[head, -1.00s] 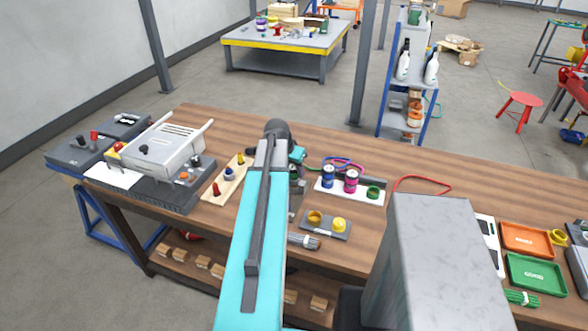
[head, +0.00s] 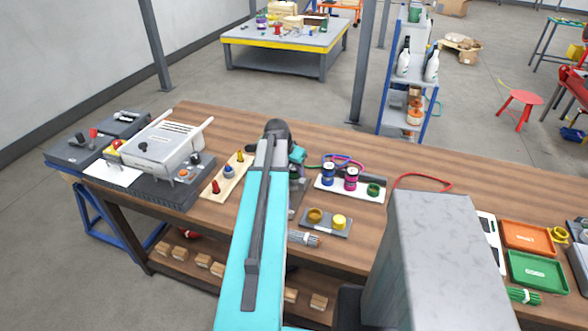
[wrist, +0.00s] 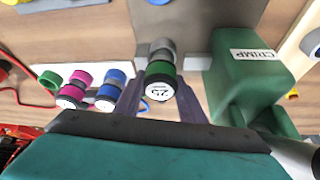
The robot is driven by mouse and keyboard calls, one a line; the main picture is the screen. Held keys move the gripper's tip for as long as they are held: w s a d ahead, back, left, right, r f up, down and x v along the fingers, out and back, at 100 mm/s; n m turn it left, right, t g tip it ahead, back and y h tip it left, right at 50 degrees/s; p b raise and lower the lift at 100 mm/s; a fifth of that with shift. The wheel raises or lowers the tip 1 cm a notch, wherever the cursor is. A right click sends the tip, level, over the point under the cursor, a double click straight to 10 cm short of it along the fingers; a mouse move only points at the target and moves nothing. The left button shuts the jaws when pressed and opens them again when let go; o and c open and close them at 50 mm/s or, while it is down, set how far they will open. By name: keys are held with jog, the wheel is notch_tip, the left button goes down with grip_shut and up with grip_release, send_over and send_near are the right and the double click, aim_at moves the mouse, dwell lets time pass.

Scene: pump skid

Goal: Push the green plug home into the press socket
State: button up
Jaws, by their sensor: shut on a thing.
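In the wrist view, the green plug (wrist: 160,72) is a short green and black cylinder with a pale end face marked with a number. It sits between the two dark fingers of my gripper (wrist: 160,100), which is shut on it. A grey cylindrical part (wrist: 155,49), seemingly the press socket, is in line right behind the plug, over a grey plate (wrist: 170,18). I cannot tell how deep the plug sits in it. A green block labelled CRIMP (wrist: 240,80) stands to the right. In the head view, my arm hides the plug and fingers.
A white rack (head: 365,192) holds a blue spool (head: 328,174), a magenta spool (head: 351,179) and a green ring (head: 374,190). A grey tray (head: 326,229) with yellow pieces lies nearer. A wooden board (head: 221,187) with pegs and a grey machine (head: 160,150) stand left.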

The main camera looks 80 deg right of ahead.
jog(key=shift+f+b, duration=0.35)
jog(key=shift+f, duration=0.3)
dwell(0.4)
jog(key=o, duration=1.2)
jog(key=shift+r, duration=0.15)
jog(key=shift+b+v, duration=1.5)
jog(key=shift+v, duration=5.3)
jog(key=shift+a, duration=0.1)
